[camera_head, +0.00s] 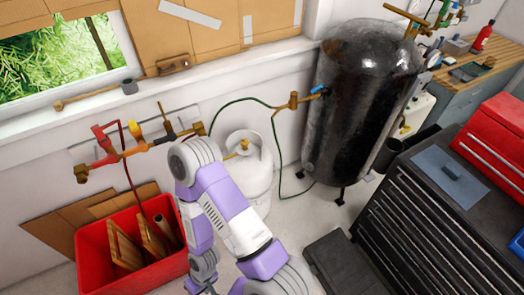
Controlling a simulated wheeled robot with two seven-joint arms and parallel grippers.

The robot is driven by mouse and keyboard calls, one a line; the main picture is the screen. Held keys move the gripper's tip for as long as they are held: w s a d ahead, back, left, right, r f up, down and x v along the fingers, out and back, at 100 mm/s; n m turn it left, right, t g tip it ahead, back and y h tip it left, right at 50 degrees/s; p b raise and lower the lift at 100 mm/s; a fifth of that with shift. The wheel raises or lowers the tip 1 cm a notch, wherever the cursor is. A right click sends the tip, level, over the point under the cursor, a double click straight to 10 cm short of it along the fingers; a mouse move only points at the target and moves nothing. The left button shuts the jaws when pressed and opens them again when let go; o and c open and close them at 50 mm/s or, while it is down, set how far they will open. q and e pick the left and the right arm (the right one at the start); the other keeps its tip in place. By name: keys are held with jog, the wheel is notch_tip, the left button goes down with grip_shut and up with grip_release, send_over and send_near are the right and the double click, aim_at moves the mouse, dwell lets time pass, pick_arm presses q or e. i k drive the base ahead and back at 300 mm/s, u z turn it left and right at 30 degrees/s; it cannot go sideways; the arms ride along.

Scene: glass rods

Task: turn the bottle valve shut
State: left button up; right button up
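The white gas bottle (259,185) stands on the floor against the wall, behind my arm. Its brass-yellow valve (241,147) sits on top of the bottle. One of my arms, purple and white, rises from the bottom edge and bends just left of the bottle, covering part of its left side. Part of this arm turns back down to the bottom edge. No gripper fingers can be made out on it. My other arm does not show. How far the valve is turned cannot be told.
A pipe manifold (135,149) with red and yellow handles runs along the wall. A green hose (235,101) leads toward a large black tank (360,100). A red bin (95,245) holds boards. A dark tool cabinet (440,215) stands right, near a dark box (343,265) on the floor.

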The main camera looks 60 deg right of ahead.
aim_at(245, 142)
jog(key=k, duration=1.05)
jog(key=z, duration=1.1)
jog(key=i, duration=1.65)
